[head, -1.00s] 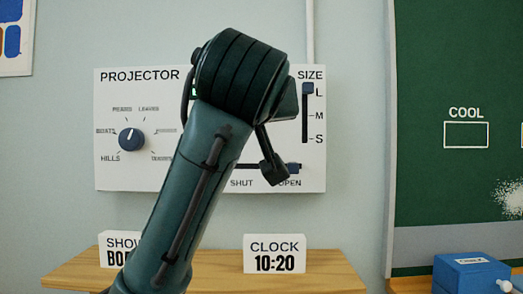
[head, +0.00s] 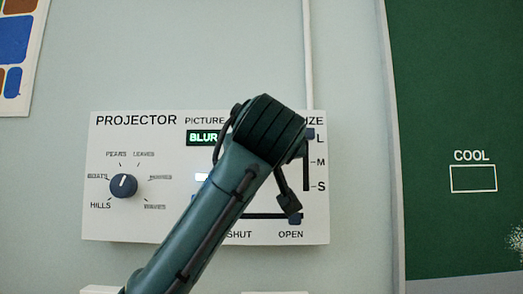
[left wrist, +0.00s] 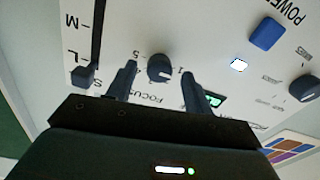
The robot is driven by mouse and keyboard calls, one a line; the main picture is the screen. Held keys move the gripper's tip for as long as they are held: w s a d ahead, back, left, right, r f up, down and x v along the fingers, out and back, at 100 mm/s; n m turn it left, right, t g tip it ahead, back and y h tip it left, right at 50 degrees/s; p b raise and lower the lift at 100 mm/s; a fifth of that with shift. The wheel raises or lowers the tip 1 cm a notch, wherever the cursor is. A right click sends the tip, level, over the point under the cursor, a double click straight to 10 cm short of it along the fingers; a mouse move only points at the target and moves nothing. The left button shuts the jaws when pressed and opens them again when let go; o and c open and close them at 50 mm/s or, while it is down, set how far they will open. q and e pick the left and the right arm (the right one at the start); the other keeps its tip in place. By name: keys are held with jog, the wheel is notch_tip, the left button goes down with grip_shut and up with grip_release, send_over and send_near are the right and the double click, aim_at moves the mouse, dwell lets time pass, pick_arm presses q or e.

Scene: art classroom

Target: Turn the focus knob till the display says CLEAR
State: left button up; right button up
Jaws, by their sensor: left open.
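The dark, round focus knob (left wrist: 160,68) shows in the left wrist view on the white projector panel (head: 105,222), with FOCUS lettering and the numbers 1 and 5 around it. My left gripper (left wrist: 160,72) is open, one finger on each side of the knob; I cannot tell whether either finger touches it. In the head view my arm hides this knob. The picture display (head: 200,138) shows green letters BLUR, its right end hidden by my arm. The display also shows partly in the left wrist view (left wrist: 214,98). My right gripper is not in view.
A picture selector knob (head: 123,186) is at the panel's left. The size slider (head: 309,134) is at L and the shutter slider (head: 295,220) at OPEN. A blue power button (left wrist: 267,31) and a lit lamp (left wrist: 239,65) are nearby. A green chalkboard (head: 460,90) is right.

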pick_arm(q)
jog(key=shift+w, duration=0.6)
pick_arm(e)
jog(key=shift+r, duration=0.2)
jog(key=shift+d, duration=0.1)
pick_arm(q)
jog(key=c, duration=1)
jog(key=shift+m, duration=0.3)
jog(key=m+p, duration=0.2)
jog(key=m, duration=0.6)
jog(key=shift+a+p, duration=0.1)
jog(key=shift+p, duration=0.2)
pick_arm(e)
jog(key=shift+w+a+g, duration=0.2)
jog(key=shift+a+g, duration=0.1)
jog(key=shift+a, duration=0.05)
pick_arm(q)
jog(key=shift+m, duration=0.3)
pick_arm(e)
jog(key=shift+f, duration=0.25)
